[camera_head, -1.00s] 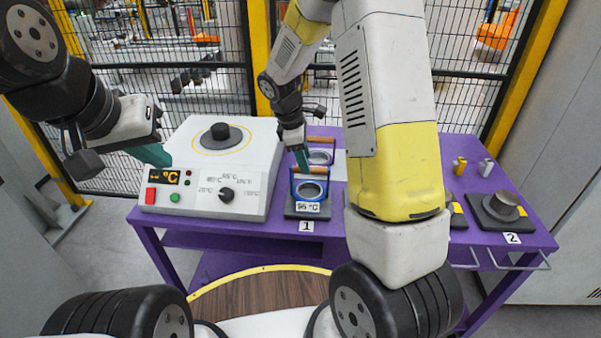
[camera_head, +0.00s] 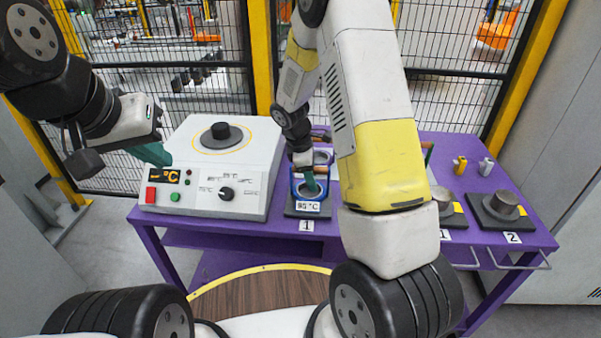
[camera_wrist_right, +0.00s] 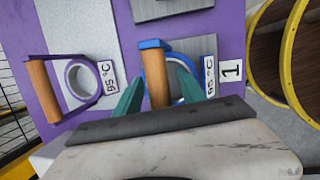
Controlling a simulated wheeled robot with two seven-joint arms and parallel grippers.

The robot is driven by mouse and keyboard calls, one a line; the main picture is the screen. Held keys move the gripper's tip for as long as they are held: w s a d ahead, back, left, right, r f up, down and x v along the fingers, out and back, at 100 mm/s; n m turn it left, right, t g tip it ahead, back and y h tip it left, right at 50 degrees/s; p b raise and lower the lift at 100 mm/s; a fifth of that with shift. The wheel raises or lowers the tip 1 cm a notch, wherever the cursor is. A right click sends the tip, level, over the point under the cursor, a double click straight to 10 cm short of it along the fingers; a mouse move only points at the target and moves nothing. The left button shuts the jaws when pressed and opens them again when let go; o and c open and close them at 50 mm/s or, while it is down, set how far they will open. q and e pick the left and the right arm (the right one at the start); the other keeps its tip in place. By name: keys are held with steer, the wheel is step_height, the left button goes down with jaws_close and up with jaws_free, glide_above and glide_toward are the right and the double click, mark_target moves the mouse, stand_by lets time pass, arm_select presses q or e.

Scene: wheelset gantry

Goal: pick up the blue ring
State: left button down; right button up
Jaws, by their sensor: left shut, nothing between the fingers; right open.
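The blue ring (camera_head: 294,188) stands at the front of the purple table, by the label 1, with a 95 °C tag. In the right wrist view the blue ring (camera_wrist_right: 151,44) shows its wooden handle (camera_wrist_right: 155,76). My right gripper (camera_head: 310,182) is over it, and its fingers partly hide it. In the right wrist view my right gripper (camera_wrist_right: 160,85) is open, with one teal finger on each side of the handle; contact cannot be told. My left gripper (camera_head: 155,154) is shut and empty, left of the white heater box.
The heater box (camera_head: 225,150) with a dial stands left of the ring. A purple ring (camera_wrist_right: 67,82) with a wooden handle is close by. Metal cylinders on dark plates (camera_head: 487,212) stand at the right. A mesh fence (camera_head: 455,110) is behind the table.

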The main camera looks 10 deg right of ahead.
steer(key=shift+f, duration=0.25)
stand_by(0.3)
jaws_close()
stand_by(1.4)
